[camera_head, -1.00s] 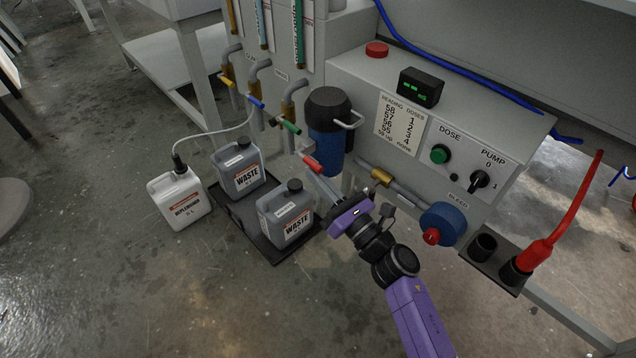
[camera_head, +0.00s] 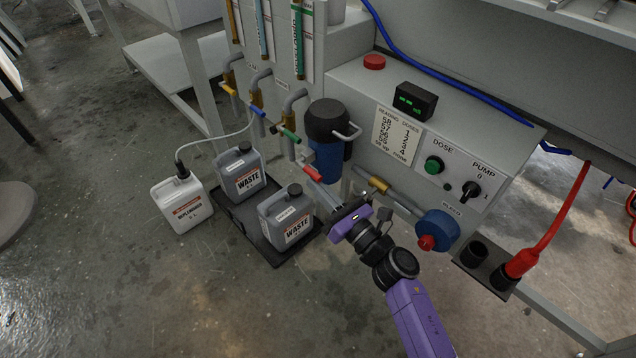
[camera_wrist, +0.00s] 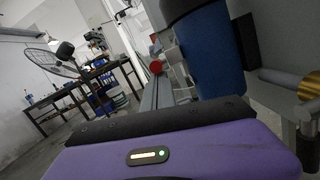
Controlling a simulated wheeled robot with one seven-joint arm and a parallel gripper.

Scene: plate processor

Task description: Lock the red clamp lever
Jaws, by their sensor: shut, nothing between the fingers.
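In the wrist view, a round red end (camera_wrist: 156,67) shows just beyond the grey fingers, left of the blue housing (camera_wrist: 210,50).
Yellow, blue and green handles (camera_head: 291,136) line the pipes on the left. Two waste bottles (camera_head: 290,222) stand in a black tray (camera_head: 268,255) below. A brass-fitted pipe (camera_head: 378,184) and the blue bleed wheel (camera_head: 437,228) with a red knob are close to the right.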

